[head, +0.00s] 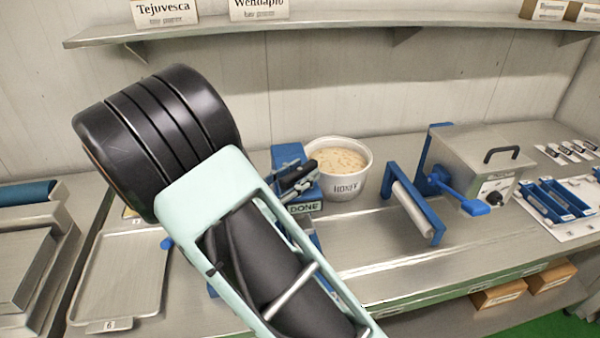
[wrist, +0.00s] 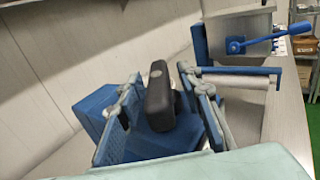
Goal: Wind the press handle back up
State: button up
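The press handle has a black rounded grip (wrist: 160,95), which stands between my two fingers in the wrist view. My gripper (wrist: 158,92) is open around it, with a narrow gap seeming to show on the right side; contact on the left is hard to tell. In the head view my gripper (head: 298,186) is at the blue press (head: 288,153), just above the DONE label (head: 303,208). My forearm and wrist hide much of the press there. A blue body (wrist: 92,108) also shows behind the left finger in the wrist view.
A white HONEY pot (head: 347,188) with pale contents stands right of the press. Farther right are a blue frame with a grey roller (head: 411,208) and a steel box with a blue lever (head: 460,190). A steel tray (head: 120,272) lies left. A shelf (head: 330,30) runs above.

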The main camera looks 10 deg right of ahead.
grip_shut()
jog(key=shift+n+t+y, duration=1.6)
jog(key=shift+t+y, duration=0.1)
jog(key=shift+t, duration=0.1)
grip_release()
